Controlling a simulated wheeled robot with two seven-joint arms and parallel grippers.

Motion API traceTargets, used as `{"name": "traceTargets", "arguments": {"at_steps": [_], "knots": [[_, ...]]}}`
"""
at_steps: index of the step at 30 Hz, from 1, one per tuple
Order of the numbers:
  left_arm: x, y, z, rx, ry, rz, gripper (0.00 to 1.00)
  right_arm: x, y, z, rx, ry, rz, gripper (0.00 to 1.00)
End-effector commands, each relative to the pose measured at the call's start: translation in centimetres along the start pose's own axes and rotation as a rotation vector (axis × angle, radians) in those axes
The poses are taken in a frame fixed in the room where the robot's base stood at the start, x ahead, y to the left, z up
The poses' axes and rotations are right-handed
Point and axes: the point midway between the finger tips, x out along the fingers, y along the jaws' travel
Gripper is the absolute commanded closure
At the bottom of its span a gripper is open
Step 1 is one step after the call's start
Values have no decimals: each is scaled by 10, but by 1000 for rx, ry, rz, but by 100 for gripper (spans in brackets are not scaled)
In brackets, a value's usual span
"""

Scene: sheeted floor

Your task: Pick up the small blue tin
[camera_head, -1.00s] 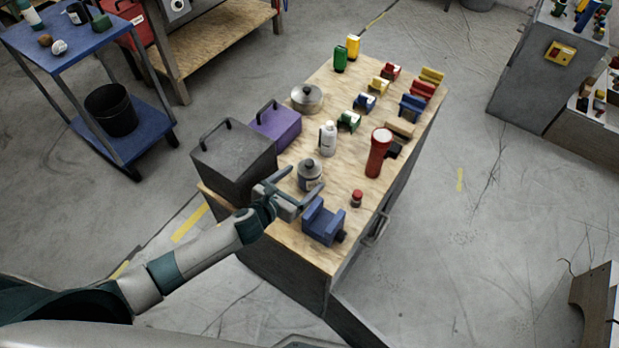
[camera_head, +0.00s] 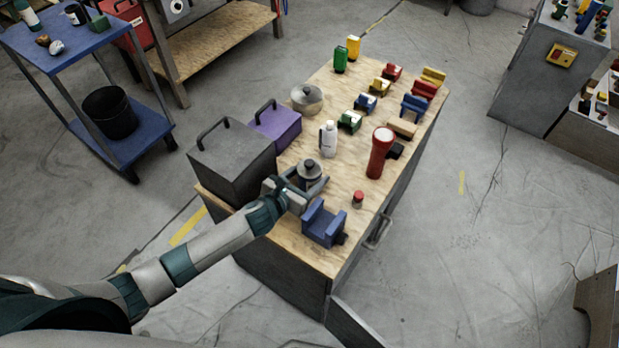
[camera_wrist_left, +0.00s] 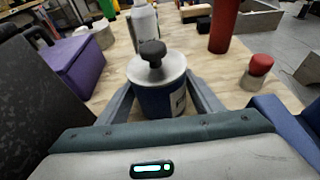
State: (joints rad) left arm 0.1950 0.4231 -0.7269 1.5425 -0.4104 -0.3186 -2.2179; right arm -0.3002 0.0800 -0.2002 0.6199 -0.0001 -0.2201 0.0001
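The small blue tin (camera_head: 310,173) stands upright on the wooden bench top, with a grey lid and a black knob. In the left wrist view the tin (camera_wrist_left: 160,98) shows its blue body and a pale label, centred between the fingers. My left gripper (camera_head: 312,184) is open around the tin, one finger on each side, low near the bench top. In the left wrist view the fingers (camera_wrist_left: 162,100) flank the tin's body; contact is not clear. My right gripper is not in view.
A blue vise-like block (camera_head: 323,224) stands just in front, and a small red-capped item (camera_head: 358,199) to the right. A dark grey box (camera_head: 232,165) and purple box (camera_head: 274,127) stand left. A white bottle (camera_head: 328,139) and red flashlight (camera_head: 379,153) stand behind.

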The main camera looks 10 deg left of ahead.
Motion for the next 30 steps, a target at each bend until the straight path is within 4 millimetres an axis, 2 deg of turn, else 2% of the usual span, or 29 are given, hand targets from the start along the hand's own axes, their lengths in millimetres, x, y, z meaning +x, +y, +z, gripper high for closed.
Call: {"name": "traceTargets", "arguments": {"at_steps": [1,4,17,26,30], "knots": [[0,0,0,0,0,0,53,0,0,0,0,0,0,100],[0,0,0,0,0,0,77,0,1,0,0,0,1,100],[-2,0,8,3,-4,-2,77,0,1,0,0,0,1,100],[-15,-1,43,4,-6,-2,77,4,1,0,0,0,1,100],[-18,-31,56,0,-5,-5,77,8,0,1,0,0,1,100]]}}
